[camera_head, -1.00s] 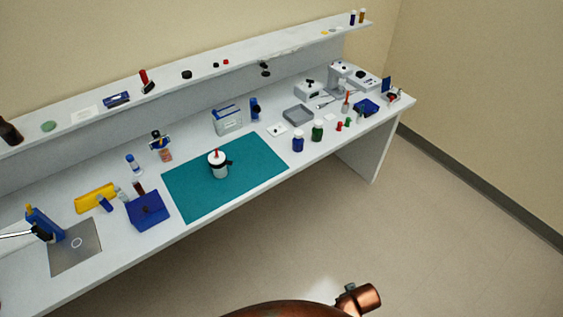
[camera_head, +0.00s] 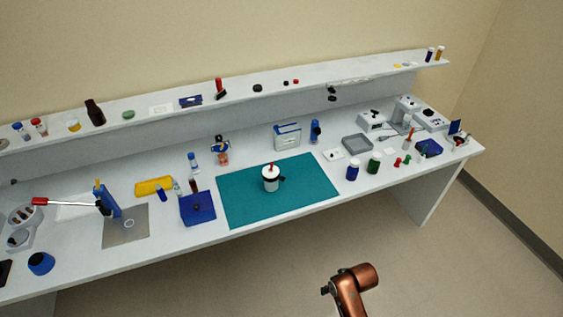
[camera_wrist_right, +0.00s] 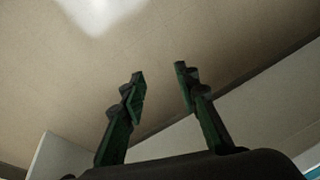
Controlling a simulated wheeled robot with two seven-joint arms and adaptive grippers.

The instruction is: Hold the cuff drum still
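A white drum (camera_head: 270,184) with a red knob on top and a black piece on its right side stands upright on the teal mat (camera_head: 310,190) in the head view. It looks like the cuff drum. No gripper is near it. My right gripper (camera_wrist_right: 160,86) shows in the right wrist view with its two green and dark fingers apart and nothing between them. My left gripper is in neither view. In the head view only a copper part of my own arm shows at the lower right, well apart from the bench.
The long white bench (camera_head: 190,241) holds a blue box (camera_head: 198,208) left of the mat and a blue press with a red-tipped lever (camera_head: 70,204) farther left. Blue (camera_head: 352,171) and green (camera_head: 374,162) bottles stand right of the mat. A shelf runs behind. The floor in front is clear.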

